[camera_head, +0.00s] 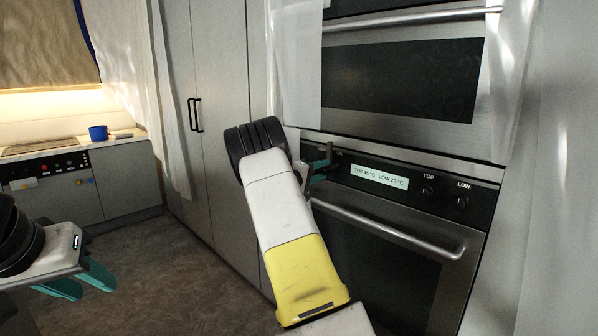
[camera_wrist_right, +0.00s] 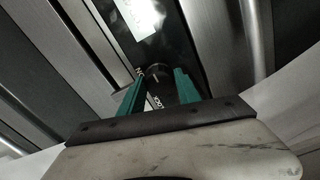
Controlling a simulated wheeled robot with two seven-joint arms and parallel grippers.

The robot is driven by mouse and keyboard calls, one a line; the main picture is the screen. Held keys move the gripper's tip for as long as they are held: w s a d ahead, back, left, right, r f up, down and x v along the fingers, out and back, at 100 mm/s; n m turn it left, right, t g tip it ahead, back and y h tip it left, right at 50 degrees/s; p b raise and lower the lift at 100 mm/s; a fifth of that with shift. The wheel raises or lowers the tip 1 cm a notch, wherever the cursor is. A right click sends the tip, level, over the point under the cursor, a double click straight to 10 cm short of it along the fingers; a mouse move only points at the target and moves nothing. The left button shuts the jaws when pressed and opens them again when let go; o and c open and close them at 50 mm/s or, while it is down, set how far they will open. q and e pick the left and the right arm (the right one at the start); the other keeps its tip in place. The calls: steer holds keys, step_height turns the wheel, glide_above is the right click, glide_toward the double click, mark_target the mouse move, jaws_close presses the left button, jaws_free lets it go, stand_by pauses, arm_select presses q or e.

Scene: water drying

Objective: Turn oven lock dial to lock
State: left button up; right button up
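The oven lock dial (camera_wrist_right: 156,71) is a dark round knob with a pale mark, on the black control panel (camera_wrist_right: 205,45). Part of the lettering beside it shows in the right wrist view. In the head view the dial is hidden by my right arm and gripper. My right gripper (camera_head: 320,168) is at the left end of the oven panel. In the right wrist view its teal fingers (camera_wrist_right: 158,78) are apart, one on each side of the dial; I cannot tell whether they touch it. My left gripper (camera_head: 82,281) is open and empty at lower left, away from the oven.
The panel display (camera_head: 380,177) reads top and low temperatures, with the TOP knob (camera_head: 428,190) and LOW knob (camera_head: 463,203) to its right. The lower oven handle (camera_head: 390,232) juts out below. An upper oven (camera_head: 400,80) stands above. Sheer curtains hang at both sides.

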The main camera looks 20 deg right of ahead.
steer(key=o, duration=0.3)
steer(key=shift+a, duration=0.1)
steer(key=v, duration=0.7)
steer(key=shift+s+a, duration=0.15)
steer(key=shift+a, duration=0.15)
